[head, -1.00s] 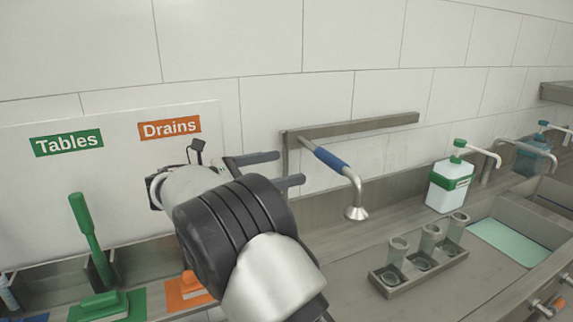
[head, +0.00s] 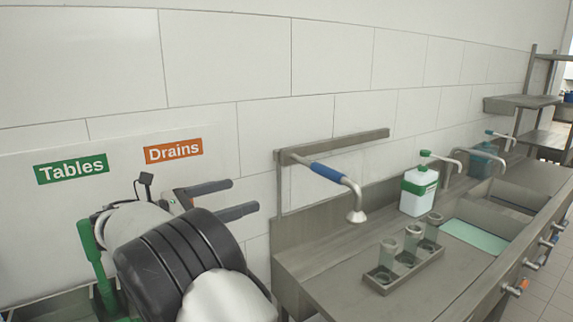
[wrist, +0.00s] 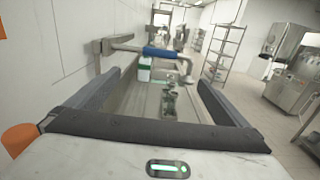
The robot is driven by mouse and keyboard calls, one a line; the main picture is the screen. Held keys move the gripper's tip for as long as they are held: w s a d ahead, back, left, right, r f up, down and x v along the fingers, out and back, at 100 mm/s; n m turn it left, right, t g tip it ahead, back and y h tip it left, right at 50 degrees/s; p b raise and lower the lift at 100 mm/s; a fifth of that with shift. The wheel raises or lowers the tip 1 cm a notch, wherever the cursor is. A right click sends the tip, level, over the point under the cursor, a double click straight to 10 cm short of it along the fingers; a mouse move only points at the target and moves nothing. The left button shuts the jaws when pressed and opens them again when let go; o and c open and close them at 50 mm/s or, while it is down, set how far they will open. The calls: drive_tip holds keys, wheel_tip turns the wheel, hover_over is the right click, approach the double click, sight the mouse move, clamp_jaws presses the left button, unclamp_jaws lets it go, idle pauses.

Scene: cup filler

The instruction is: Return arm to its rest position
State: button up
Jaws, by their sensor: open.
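My gripper (head: 232,201) is at the left of the head view, in front of the wall sign board. Its two dark fingers point right, towards the spray tap, and are apart with nothing between them. In the wrist view the gripper (wrist: 152,92) also shows two spread, empty fingers, with the counter and tap beyond them. My arm hides part of the board and of the green tool at the left.
The spray tap (head: 354,206) with a blue grip hangs from a wall bracket. Below it a metal tray (head: 385,283) holds several clear cups. A white-and-green bottle (head: 418,192) stands behind, near sinks (head: 507,205). Metal shelving (wrist: 222,50) stands farther off.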

drive_tip(key=s+d+r+m+g+y, duration=0.1)
drive_tip(key=s+d+m+g+y, duration=0.25)
drive_tip(key=d, duration=0.75)
drive_tip(key=s+d+m+g+y, duration=0.25)
drive_tip(key=s+d+m, duration=0.2)
drive_tip(key=d, duration=0.75)
drive_tip(key=s+d+f+m+y, duration=0.1)
drive_tip(key=s+m+y, duration=0.2)
drive_tip(key=s+m, duration=0.2)
drive_tip(key=s+d+f+m+t+y, duration=0.1)
drive_tip(key=s+f+m+y, duration=0.1)
drive_tip(key=s+m, duration=0.4)
drive_tip(key=s+d+f+m+y, duration=0.1)
drive_tip(key=s+m+y, duration=0.3)
drive_tip(key=s, duration=0.8)
drive_tip(key=shift+d+f+m+t, duration=0.3)
drive_tip(key=shift+f+m, duration=0.35)
drive_tip(key=shift+m, duration=0.25)
